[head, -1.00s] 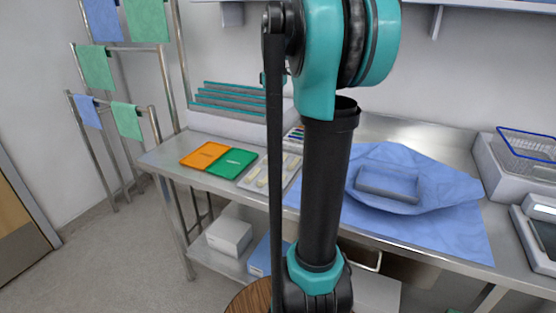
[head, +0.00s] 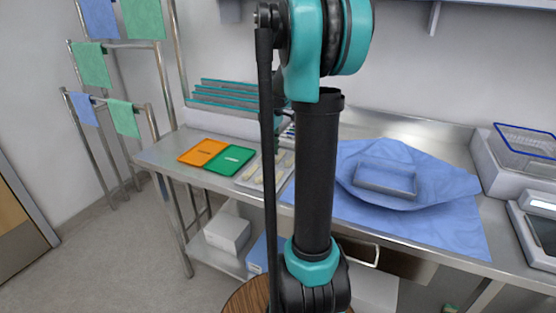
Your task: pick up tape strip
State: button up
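Small pale beige strips lie on a light grey tray (head: 245,183) on the steel counter, just right of the green mat; they may be the tape strips, but they are too small to tell. My arm stands in front and covers the tray's right part. A dark, narrow end part of my arm, which seems to be my gripper (head: 278,142), shows behind the arm links, above the tray's back edge. Its fingers are too small and too covered to read, and I see nothing held.
An orange mat (head: 203,152) and a green mat (head: 229,160) lie left of the tray. Teal-edged racks (head: 225,97) stand behind. A wire basket (head: 525,142) is far right.

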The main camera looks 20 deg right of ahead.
jog(key=shift+f, duration=0.85)
jog(key=shift+c, duration=0.2)
grip_shut()
jog(key=shift+r, duration=0.1)
notch_tip(320, 180, up, 20)
